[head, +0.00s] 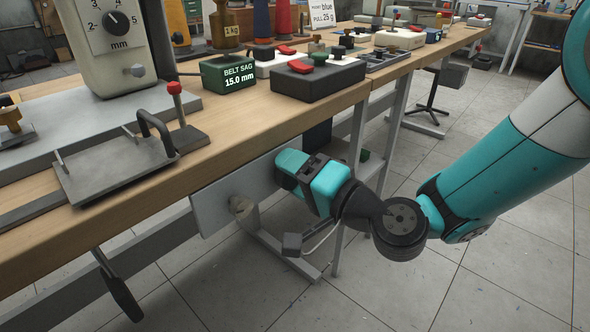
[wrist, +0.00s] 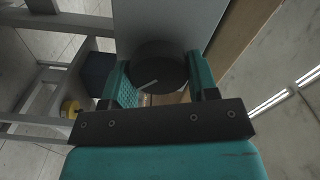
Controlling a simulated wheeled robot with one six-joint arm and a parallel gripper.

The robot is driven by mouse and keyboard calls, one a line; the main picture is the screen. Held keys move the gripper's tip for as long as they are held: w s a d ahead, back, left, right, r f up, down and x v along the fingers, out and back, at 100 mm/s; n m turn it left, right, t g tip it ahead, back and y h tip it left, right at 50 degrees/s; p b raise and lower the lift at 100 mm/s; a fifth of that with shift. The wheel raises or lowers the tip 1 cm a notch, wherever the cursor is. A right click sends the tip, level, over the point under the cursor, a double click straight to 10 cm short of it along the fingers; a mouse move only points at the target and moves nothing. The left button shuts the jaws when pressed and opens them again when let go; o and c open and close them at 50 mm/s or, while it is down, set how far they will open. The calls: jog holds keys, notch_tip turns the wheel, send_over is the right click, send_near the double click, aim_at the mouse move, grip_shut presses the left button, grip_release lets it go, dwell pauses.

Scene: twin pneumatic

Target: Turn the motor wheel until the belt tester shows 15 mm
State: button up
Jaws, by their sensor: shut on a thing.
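The belt tester (head: 228,73) is a green box on the bench top, and its display reads "BELT SAG 15.0 mm". My gripper (head: 288,168) is below the bench's front edge, by a grey plate (head: 215,205). In the wrist view the motor wheel (wrist: 160,68) is a dark round knob with a pale line on its face, in front of the grey plate. The teal fingers of my gripper (wrist: 160,82) are on either side of the wheel and shut on it. The wheel is hidden in the head view.
The wooden bench top (head: 95,222) is above my gripper. A flat grey fixture with a handle (head: 115,170), a red-knobbed lever (head: 180,110) and a dark box with knobs (head: 318,82) stand on it. A dark lever (head: 122,298) hangs below at left. The floor at front right is clear.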

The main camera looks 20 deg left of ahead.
dwell(0.4)
jog(key=o, duration=0.9)
jog(key=shift+o, duration=0.2)
jog(key=shift+d, duration=0.1)
jog(key=b+v, duration=1.7)
jog(key=shift+b, duration=0.3)
jog(key=shift+s+d, duration=0.15)
